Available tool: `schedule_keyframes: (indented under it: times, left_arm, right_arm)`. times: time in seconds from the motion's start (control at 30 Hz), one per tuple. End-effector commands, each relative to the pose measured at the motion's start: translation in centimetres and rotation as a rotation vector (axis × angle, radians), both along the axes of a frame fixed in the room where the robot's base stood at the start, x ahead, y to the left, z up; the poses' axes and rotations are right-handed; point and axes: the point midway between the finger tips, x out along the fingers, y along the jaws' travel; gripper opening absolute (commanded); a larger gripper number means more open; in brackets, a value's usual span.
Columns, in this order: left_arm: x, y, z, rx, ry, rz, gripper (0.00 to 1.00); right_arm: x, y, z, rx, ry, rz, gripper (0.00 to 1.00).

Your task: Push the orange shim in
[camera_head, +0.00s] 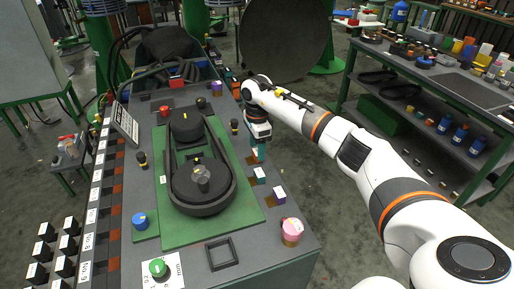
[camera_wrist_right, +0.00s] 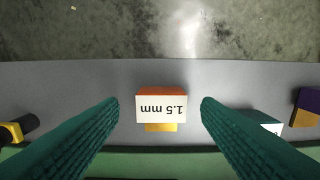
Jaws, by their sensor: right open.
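The orange shim (camera_wrist_right: 161,91) shows in the right wrist view as a small block with an orange top and a white face marked "1.5 mm". It sits at the bench edge, with a yellowish-orange patch just below its label. My right gripper (camera_wrist_right: 160,103) is open, its two green ribbed fingers on either side of the shim with a gap on each side. In the head view, my right gripper (camera_head: 258,153) is low over the right edge of the bench and largely hides the shim there. My left gripper is not in view.
A teal shim (camera_wrist_right: 270,124) and a purple one (camera_wrist_right: 307,104) sit beside the right finger. A black and yellow knob (camera_wrist_right: 14,131) is at left. The green plate (camera_head: 236,215) with the black belt unit fills the bench middle. A pink knob (camera_head: 291,229) stands at the front right.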

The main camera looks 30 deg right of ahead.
Motion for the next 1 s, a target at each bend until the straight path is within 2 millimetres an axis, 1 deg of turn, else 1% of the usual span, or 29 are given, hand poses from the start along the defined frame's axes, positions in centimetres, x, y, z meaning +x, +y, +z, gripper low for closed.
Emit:
schedule_keyframes:
  times: [0.03, 0.1, 0.17, 0.47, 0.5, 0.57, 0.6, 0.83, 0.93, 1.0]
  left_arm:
    - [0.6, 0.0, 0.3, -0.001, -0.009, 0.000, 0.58]
    - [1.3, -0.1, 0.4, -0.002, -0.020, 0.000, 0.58]
    - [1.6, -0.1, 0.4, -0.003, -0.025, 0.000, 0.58]
    - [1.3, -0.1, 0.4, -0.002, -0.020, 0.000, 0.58]
    - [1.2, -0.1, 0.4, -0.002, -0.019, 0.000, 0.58]
    - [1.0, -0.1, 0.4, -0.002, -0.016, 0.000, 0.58]
    - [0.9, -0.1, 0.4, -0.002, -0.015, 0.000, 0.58]
    - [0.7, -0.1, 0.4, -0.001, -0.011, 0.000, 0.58]
    - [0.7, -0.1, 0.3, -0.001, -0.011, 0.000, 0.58]
    - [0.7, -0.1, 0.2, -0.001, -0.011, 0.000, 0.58]
  right_arm:
    - [0.0, 0.0, -0.5, 0.000, 0.002, -0.001, 0.58]
    - [0.0, 0.0, -1.1, 0.000, 0.000, -0.002, 0.58]
    - [0.0, 0.0, -1.5, 0.000, 0.000, -0.002, 0.58]
    - [0.0, 0.0, -1.8, 0.000, -0.001, -0.001, 0.58]
    - [0.0, 0.0, -1.7, 0.000, -0.001, -0.001, 0.55]
    - [0.0, 0.0, -1.7, 0.000, -0.001, -0.001, 0.45]
    - [0.0, 0.0, -1.7, 0.000, -0.001, -0.001, 0.39]
    - [0.0, 0.0, -1.7, 0.000, -0.001, -0.001, 0.01]
    - [0.0, 0.0, -1.7, 0.000, -0.001, -0.001, 0.00]
    - [0.1, 0.5, -1.8, 0.001, -0.001, 0.001, 0.00]
